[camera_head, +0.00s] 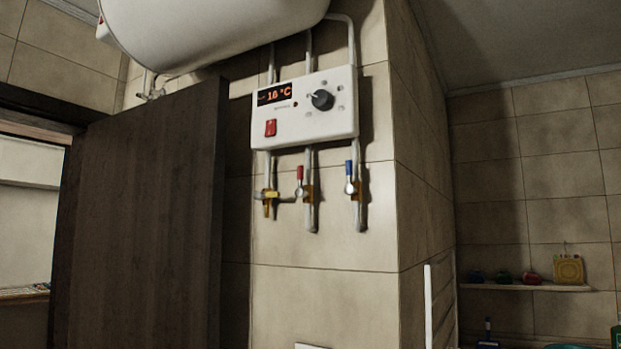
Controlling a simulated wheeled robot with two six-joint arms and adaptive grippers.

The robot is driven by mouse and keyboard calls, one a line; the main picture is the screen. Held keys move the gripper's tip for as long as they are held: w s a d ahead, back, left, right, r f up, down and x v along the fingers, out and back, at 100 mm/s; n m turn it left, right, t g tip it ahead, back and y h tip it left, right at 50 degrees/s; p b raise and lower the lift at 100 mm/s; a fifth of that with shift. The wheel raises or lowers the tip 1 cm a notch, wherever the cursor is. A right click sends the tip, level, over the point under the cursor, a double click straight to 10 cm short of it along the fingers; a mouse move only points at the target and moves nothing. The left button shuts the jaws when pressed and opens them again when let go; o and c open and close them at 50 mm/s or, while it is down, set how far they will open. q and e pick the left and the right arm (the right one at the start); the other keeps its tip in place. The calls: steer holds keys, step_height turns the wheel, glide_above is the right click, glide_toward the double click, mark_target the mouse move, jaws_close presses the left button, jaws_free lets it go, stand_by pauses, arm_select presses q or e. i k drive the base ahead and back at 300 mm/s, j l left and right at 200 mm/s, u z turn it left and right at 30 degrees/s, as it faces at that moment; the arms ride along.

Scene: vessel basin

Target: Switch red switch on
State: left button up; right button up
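The red switch (270,128) is a small red rocker at the lower left of a white control box (330,125) on the tiled wall. The box has a lit display (275,94) reading about 16 °C and a black round knob (322,100). I cannot tell the rocker's position for sure at this size. Neither of my grippers is in the view.
A white tank (215,30) hangs above the box. Pipes below carry a red-handled valve (300,174), a blue-handled valve (349,170) and a yellow valve (268,195). A dark door (145,215) stands to the left. A shelf (525,287) with small items is at the right.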

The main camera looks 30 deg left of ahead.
mark_target(270, 125)
steer(key=u, duration=1.1)
